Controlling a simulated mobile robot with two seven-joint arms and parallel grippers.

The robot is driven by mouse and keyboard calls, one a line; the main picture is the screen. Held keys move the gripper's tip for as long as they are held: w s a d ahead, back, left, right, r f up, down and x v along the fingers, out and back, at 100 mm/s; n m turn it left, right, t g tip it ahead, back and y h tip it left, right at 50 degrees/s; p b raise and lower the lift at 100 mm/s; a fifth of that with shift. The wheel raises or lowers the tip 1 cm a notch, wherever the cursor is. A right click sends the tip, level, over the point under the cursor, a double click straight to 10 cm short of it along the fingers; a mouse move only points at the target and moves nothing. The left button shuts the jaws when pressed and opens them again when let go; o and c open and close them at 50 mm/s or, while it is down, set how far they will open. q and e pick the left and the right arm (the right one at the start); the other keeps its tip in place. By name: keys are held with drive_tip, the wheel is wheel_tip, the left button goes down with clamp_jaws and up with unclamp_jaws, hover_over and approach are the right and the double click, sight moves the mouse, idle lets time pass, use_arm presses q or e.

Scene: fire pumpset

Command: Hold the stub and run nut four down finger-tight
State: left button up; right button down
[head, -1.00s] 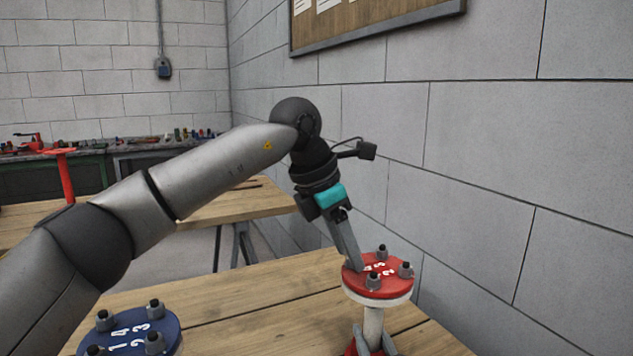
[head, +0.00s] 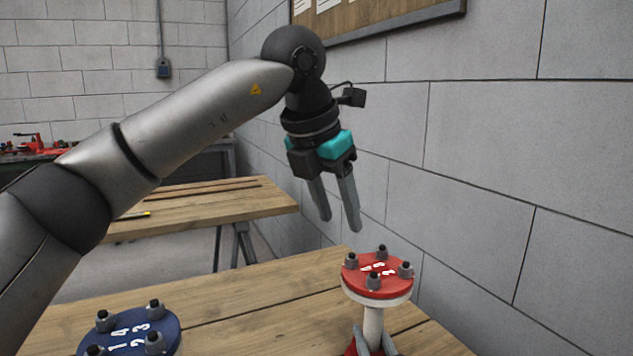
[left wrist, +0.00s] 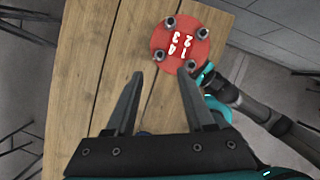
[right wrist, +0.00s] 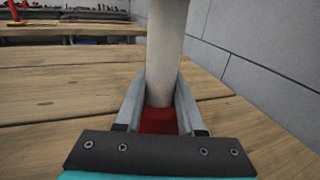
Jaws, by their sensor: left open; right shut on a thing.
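The stub is an upright white pipe (head: 373,325) with a red round flange (head: 377,287) on top. Small white digits are printed there, too small to tell surely which nut is four. My left gripper (head: 341,222) is open and empty above the flange's left side, clear of the nuts. In the left wrist view the flange (left wrist: 180,40) lies beyond its fingertips.
A blue flange (head: 130,335) with similar nuts and white digits stands at the front left. The wooden table (head: 250,310) is clear between the two flanges. A grey block wall (head: 500,150) rises close on the right. Another wooden bench (head: 205,205) stands behind.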

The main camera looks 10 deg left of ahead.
use_arm(q)
drive_tip(key=w+a+r+m+t+h, duration=0.2)
drive_tip(key=w+m+t, duration=0.4)
drive_tip(key=w, duration=0.6)
drive_tip(key=w+a+r+m+t+h, duration=0.2)
drive_tip(key=w+a+m+t, duration=0.3)
drive_tip(key=w, duration=0.8)
drive_tip(key=r+m+t, duration=0.1)
drive_tip(key=m+t, duration=0.1)
drive_tip(key=t, duration=0.1)
drive_tip(key=shift+a+r, duration=0.4)
